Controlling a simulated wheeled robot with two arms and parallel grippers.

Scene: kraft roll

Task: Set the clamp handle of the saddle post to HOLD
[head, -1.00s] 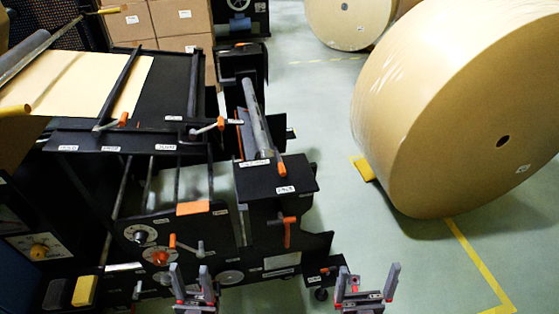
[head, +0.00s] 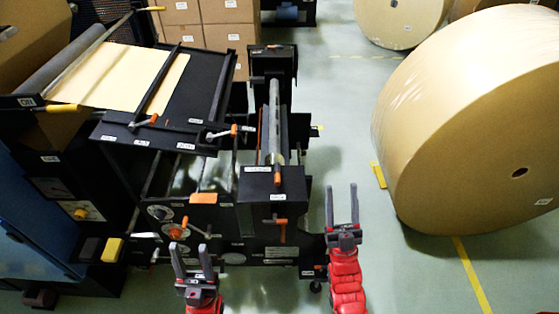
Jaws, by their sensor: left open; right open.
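A black post block (head: 272,184) with white labels stands in the middle of the head view, at the near end of a grey roller bar (head: 274,118). I take it to be the saddle post, but its labels are too small to read. An orange handle (head: 277,179) sits on top of it, and another orange handle (head: 282,231) hangs down on its front. My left gripper (head: 190,254) is open and empty, below and left of the post. My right gripper (head: 341,200) is open and empty, to the right of the post, apart from it.
A black machine table (head: 205,95) with a paper sheet (head: 140,77) lies left of the post. An orange knob (head: 174,230) and a small lever are on the front panel. A large kraft roll (head: 475,130) stands at the right. Green floor (head: 345,120) is free between them.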

